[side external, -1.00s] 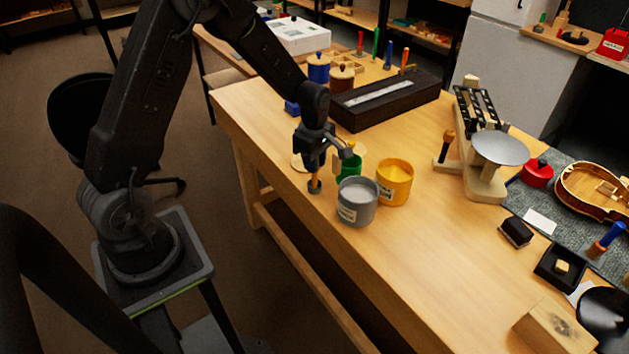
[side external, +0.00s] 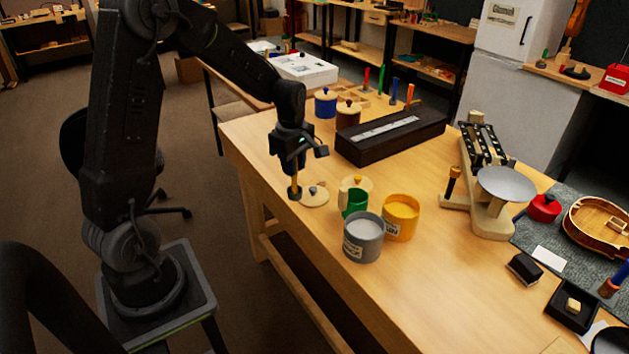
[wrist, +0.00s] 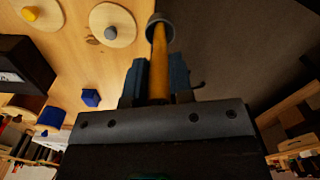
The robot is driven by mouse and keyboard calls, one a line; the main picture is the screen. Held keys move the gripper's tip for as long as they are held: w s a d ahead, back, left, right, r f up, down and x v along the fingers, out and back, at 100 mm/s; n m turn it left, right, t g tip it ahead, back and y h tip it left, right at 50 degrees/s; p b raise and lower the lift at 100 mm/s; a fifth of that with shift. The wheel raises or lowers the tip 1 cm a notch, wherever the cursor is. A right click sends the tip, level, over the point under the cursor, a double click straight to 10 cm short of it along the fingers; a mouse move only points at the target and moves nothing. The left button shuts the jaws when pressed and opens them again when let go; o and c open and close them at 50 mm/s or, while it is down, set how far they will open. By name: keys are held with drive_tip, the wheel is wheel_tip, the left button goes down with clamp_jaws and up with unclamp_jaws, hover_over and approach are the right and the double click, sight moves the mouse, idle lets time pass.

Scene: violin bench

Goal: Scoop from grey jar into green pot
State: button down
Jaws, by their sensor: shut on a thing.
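My gripper (side external: 293,168) is shut on a wooden-handled scoop (side external: 295,187), held pointing down at the table's near left edge, left of the jars. In the wrist view the scoop (wrist: 159,52) runs up from between the fingers, with a dark round cup at its end; its contents cannot be told. The grey jar (side external: 363,245) stands open, with pale grey powder inside and a label on its front. The small green pot (side external: 353,203) stands just behind it, partly hidden by it. The scoop is apart from both.
A yellow jar (side external: 401,222) stands right of the grey jar. Round wooden lids (side external: 315,195) lie nearby; one also shows in the wrist view (wrist: 112,25). A long dark box (side external: 390,140) lies behind. A scale (side external: 497,190) stands at right.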

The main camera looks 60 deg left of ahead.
drive_tip(key=s+a+r, duration=0.3)
drive_tip(key=w+d+r, duration=0.2)
drive_tip(key=w+d, duration=0.3)
drive_tip(key=d, duration=0.5)
drive_tip(key=w+d+r, duration=0.2)
drive_tip(key=w+d, duration=0.4)
drive_tip(key=d, duration=0.5)
wheel_tip(320, 180, down, 13)
drive_tip(key=shift+r, duration=0.15)
drive_tip(key=shift+a, duration=0.15)
wheel_tip(320, 180, up, 14)
idle(1.3)
idle(0.3)
